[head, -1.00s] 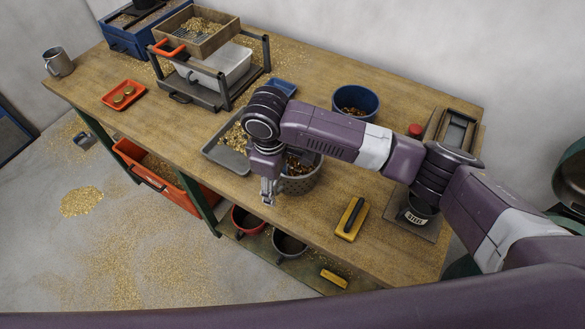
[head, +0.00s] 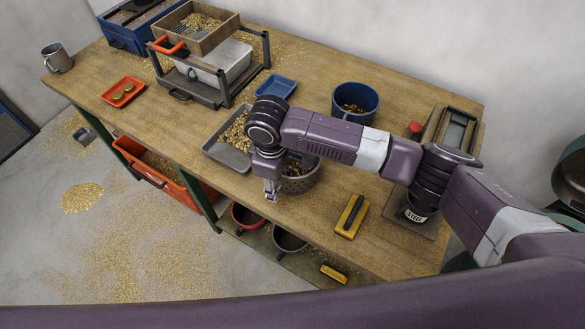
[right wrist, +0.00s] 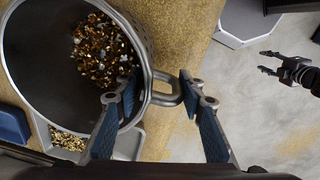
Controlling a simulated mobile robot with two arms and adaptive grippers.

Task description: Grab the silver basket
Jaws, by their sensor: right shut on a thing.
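The silver basket (head: 301,182), a round perforated metal pot with brass scraps in it, stands near the front edge of the bench, partly hidden behind my right arm. In the right wrist view its rim, dark inside and looped side handle (right wrist: 167,91) show large. My right gripper (head: 271,195) points down at the basket's near left side. In the right wrist view its fingers (right wrist: 158,100) are on either side of the handle, shut on it. My left gripper (right wrist: 267,62) shows at the right of that view, its two fingers apart and empty, over the floor.
A grey tray of shavings (head: 228,157) lies left of the basket and a blue bin (head: 355,102) behind it. A yellow brush (head: 351,217) lies to its right. Red (head: 246,218) and dark (head: 290,241) pots stand on the shelf below.

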